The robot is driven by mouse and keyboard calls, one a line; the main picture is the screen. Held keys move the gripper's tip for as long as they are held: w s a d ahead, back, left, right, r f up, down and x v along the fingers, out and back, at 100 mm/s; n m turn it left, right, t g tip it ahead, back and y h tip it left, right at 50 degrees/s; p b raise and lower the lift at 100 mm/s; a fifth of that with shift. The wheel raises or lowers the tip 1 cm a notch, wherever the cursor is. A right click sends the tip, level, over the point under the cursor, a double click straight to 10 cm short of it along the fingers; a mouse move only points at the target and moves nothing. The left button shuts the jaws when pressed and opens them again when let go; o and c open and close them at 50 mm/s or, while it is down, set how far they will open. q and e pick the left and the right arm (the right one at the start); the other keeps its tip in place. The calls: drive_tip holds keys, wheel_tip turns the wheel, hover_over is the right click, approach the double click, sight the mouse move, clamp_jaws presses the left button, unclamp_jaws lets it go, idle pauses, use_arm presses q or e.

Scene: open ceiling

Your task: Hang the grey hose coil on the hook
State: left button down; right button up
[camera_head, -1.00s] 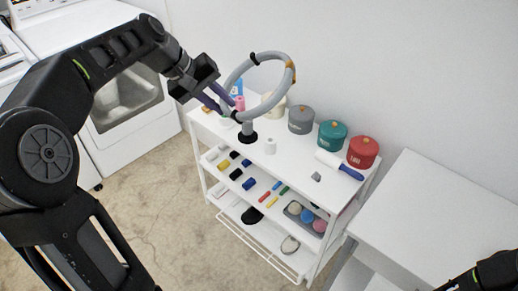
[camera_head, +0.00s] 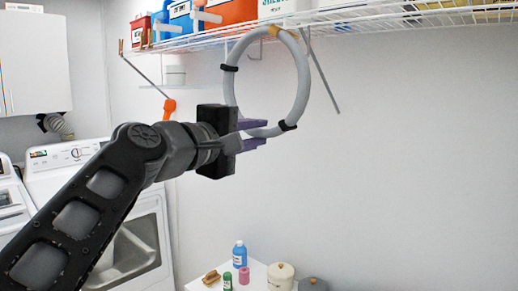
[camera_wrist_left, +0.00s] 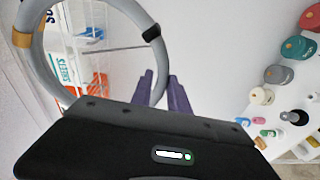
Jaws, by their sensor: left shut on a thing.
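The grey hose coil (camera_head: 304,88) is a ring with black bands and a tan band at its top. It is upright, just under the wire shelf in the head view. My left gripper (camera_head: 262,132) is shut on the coil's lower part, with its purple fingers at the rim. In the left wrist view, the coil (camera_wrist_left: 32,62) fills the upper left, by the fingers (camera_wrist_left: 160,80). The hook cannot be made out clearly; small metal parts under the shelf show through and beside the ring. My right gripper is out of view.
The wire shelf (camera_head: 400,22) runs along the wall above, carrying an orange container (camera_head: 228,12) and other supplies. Slanted braces support it, one right of the coil (camera_head: 322,72). Bottles and canisters (camera_head: 280,275) stand on a cart below. The wall to the right is clear.

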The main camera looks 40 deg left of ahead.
use_arm(q)
drive_tip(key=shift+w, duration=0.2)
idle(0.5)
drive_tip(key=w+f+p, duration=0.1)
drive_tip(key=w+f, duration=0.1)
drive_tip(key=w, duration=1.1)
drive_tip(key=shift+w+a, duration=0.15)
drive_tip(key=shift+w, duration=0.1)
idle(0.8)
drive_tip(key=shift+f, duration=0.25)
drive_tip(key=c, duration=1.2)
unclamp_jaws()
